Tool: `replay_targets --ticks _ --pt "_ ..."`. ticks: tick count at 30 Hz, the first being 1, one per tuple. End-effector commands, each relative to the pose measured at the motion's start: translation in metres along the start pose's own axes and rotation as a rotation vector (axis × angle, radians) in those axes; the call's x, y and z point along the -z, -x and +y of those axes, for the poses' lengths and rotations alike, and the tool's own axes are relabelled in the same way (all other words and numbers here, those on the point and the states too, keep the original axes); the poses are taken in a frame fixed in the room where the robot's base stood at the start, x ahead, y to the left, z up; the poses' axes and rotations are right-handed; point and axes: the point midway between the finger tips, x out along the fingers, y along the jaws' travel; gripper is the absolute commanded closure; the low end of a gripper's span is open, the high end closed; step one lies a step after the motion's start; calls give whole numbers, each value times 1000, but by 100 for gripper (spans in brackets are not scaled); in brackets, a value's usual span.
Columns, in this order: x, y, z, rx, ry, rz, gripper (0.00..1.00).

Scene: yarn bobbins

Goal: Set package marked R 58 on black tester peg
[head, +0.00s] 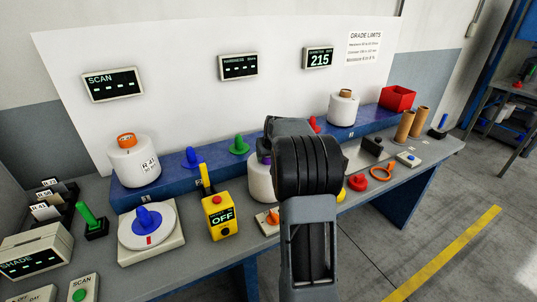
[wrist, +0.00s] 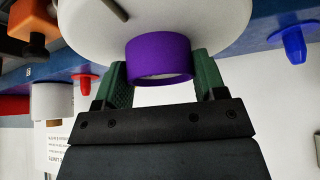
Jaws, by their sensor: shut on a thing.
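My gripper (wrist: 160,85) is shut on the purple core tube (wrist: 160,58) of a white yarn package (wrist: 215,22), with a green pad on each side of the tube. The package (head: 258,181) also shows in the head view, partly behind my arm, in front of the blue shelf. No R 58 marking is readable on it; its label side is hidden. I cannot tell for sure whether it touches the bench. A black block (head: 372,145) stands on a grey plate right of my arm. I cannot make out a black peg clearly.
A package marked R-41 (head: 134,162) with an orange tube and another package (head: 342,107) stand on the blue shelf (head: 178,180). The yellow OFF box (head: 220,216) is close left of the held package.

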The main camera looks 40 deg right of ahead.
Motion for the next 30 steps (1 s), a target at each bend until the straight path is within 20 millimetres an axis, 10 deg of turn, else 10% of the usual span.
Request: replay_targets --ticks 28,29,30 --pt "-1 -4 0 -2 0 8 100" --pt "-1 -3 0 -2 0 8 34" --pt "0 -3 0 -1 0 8 30"
